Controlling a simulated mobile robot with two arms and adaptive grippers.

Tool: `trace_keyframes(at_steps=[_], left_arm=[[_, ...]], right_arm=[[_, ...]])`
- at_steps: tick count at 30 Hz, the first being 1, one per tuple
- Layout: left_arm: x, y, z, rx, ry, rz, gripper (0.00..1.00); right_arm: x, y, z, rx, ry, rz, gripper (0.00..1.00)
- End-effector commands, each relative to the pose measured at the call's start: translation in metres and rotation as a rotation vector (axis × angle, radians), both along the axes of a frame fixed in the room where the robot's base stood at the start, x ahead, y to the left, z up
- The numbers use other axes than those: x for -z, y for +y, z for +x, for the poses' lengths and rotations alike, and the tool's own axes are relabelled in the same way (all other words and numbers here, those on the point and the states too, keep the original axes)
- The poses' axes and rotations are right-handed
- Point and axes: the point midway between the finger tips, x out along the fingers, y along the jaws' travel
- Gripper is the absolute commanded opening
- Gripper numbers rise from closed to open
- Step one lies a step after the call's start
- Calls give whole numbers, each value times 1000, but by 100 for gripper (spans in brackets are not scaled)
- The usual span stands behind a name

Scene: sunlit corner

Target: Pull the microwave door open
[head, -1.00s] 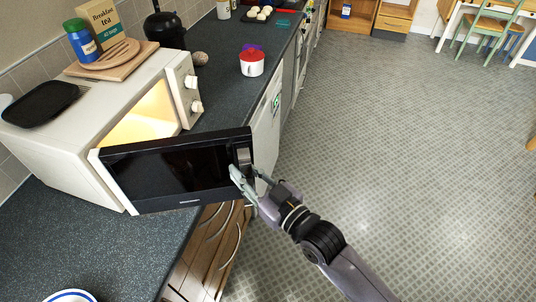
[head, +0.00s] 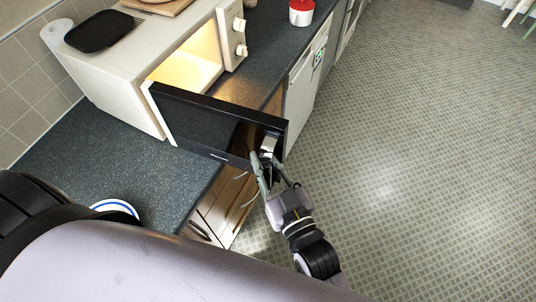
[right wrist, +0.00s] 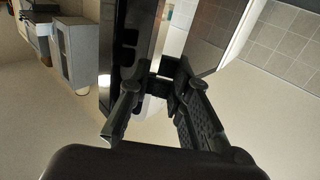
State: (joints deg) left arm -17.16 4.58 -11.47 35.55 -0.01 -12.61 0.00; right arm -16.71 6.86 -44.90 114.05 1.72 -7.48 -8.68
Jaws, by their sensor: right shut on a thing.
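The white microwave (head: 110,78) stands on the counter at the upper left of the head view. Its black door (head: 205,122) is swung well out from the front, and the lit inside (head: 188,66) shows. My right gripper (head: 266,158) is shut on the door handle (head: 270,143) at the door's free edge. In the right wrist view, my right gripper's fingers (right wrist: 160,84) close around the handle beside the dark door (right wrist: 121,60). The fingers partly hide the handle. My left gripper is out of view.
A black tray (head: 98,31) and a wooden board lie on the microwave. A blue-rimmed plate (head: 115,208) is partly hidden by my left arm.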

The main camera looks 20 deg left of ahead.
Motion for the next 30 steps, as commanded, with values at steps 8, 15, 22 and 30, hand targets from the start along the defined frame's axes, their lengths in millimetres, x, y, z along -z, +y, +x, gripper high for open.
trace_keyframes(at_steps=[8, 15, 22, 30], left_arm=[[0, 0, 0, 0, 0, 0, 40], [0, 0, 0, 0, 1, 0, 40], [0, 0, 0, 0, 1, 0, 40], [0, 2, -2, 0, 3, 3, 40]], right_arm=[[-1, -1, 1, 6, -5, -1, 0], [-1, -1, 0, 5, -4, 0, 26], [0, 0, 0, 4, -2, -1, 42], [0, 0, 0, 3, -1, -1, 42]])
